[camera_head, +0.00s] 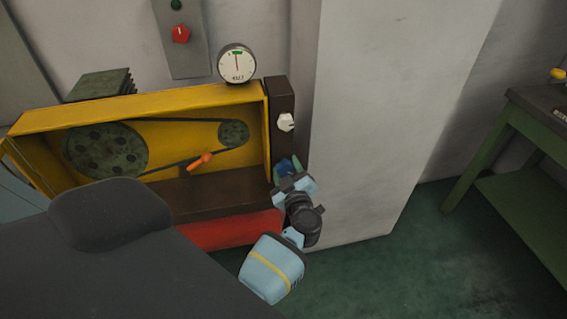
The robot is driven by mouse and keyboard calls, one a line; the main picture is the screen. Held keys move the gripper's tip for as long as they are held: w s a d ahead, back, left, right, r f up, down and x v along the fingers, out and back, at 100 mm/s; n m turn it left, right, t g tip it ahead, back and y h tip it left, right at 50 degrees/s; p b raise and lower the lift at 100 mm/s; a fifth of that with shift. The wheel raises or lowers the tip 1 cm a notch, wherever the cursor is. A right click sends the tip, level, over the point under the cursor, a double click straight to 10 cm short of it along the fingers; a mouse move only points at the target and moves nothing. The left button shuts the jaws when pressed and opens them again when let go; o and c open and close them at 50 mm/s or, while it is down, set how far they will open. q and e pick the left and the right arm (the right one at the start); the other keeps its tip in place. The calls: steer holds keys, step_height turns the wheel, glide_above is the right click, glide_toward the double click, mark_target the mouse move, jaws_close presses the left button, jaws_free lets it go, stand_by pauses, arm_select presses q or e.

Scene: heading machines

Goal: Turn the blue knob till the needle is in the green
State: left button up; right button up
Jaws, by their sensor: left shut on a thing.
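The blue knob (284,167) sits low on the dark side panel of the yellow machine, partly hidden by my gripper. My left gripper (287,173) is shut on the blue knob. The round white gauge (237,64) stands on top of the machine. It has a green mark at the top of its dial, and its red needle points nearly straight up at that mark. My right gripper is not in view.
A white knob (286,122) is on the same panel above the blue one. The yellow housing (140,103) is open, showing pulleys, a belt and an orange handle (200,161). A pale pillar (385,120) stands close on the right. A green table (530,150) is farther right.

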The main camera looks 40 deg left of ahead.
arm_select(q)
steer(key=shift+r+m+p, duration=0.3)
steer(key=shift+m+p, duration=0.2)
steer(key=shift+m, duration=0.4)
steer(key=shift+f+p, duration=0.15)
steer(key=shift+p, duration=0.25)
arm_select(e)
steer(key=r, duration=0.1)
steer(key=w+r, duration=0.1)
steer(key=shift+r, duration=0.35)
arm_select(q)
steer(key=shift+m, duration=0.3)
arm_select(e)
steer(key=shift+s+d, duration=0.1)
arm_select(q)
steer(key=shift+f, duration=0.15)
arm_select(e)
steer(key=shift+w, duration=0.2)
arm_select(q)
steer(key=o, duration=0.7)
steer(key=shift+o, duration=1.3)
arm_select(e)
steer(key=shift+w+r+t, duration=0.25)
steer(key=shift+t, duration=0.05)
arm_select(q)
steer(key=shift+s+d, duration=0.1)
steer(key=shift+s, duration=0.05)
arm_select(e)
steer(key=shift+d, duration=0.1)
